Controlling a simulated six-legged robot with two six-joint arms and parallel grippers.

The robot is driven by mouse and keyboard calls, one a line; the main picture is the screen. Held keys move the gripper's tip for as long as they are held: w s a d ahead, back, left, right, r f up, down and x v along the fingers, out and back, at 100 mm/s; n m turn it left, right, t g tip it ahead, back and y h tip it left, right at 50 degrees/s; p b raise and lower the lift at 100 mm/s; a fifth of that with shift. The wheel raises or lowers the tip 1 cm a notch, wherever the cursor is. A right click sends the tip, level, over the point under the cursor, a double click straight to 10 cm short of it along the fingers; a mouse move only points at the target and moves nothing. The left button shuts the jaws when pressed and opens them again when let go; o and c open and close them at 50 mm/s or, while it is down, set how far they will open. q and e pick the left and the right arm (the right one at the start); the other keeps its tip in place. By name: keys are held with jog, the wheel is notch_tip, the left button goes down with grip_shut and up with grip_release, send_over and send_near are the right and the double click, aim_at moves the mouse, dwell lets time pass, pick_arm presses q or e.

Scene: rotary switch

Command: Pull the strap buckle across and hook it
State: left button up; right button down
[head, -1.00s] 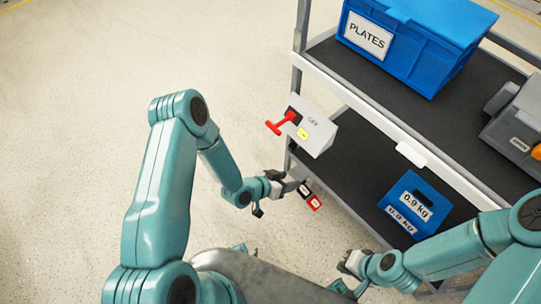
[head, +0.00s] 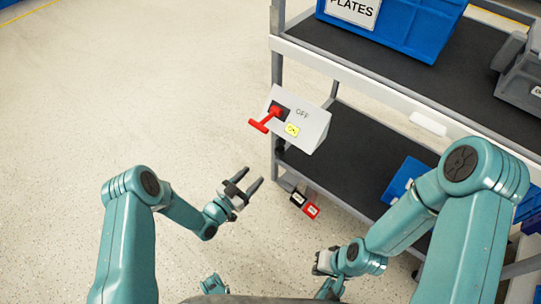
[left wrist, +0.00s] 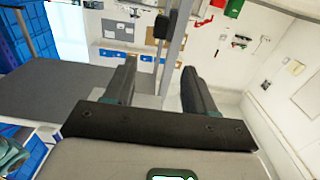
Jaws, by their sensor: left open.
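No strap or buckle shows. A white sloped switch box (head: 312,124) marked OFF, with a yellow label, is on the rack's left end. Its red T-shaped handle (head: 265,122) sticks out toward the left. My left gripper (head: 254,176) is open and empty, below the handle and apart from it. Its two spread fingers also show in the left wrist view (left wrist: 160,68), with nothing between them. My right gripper (head: 325,262) is low in the middle, below the rack; its jaws are too small to read.
A metal rack (head: 345,69) with dark shelves fills the right side. A blue PLATES crate (head: 415,32) and a grey machine (head: 520,70) stand on top. A black tag and a red tag (head: 312,211) hang near its lower left corner. Floor on the left is clear.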

aim_at(277, 152)
pick_arm(q)
jog(key=b+x, duration=0.3)
jog(key=x, duration=0.9)
jog(key=shift+d+f, duration=0.1)
jog(key=shift+w+d+b, duration=0.2)
jog(key=shift+w+b, duration=0.1)
jog(key=shift+w, duration=0.05)
grip_shut()
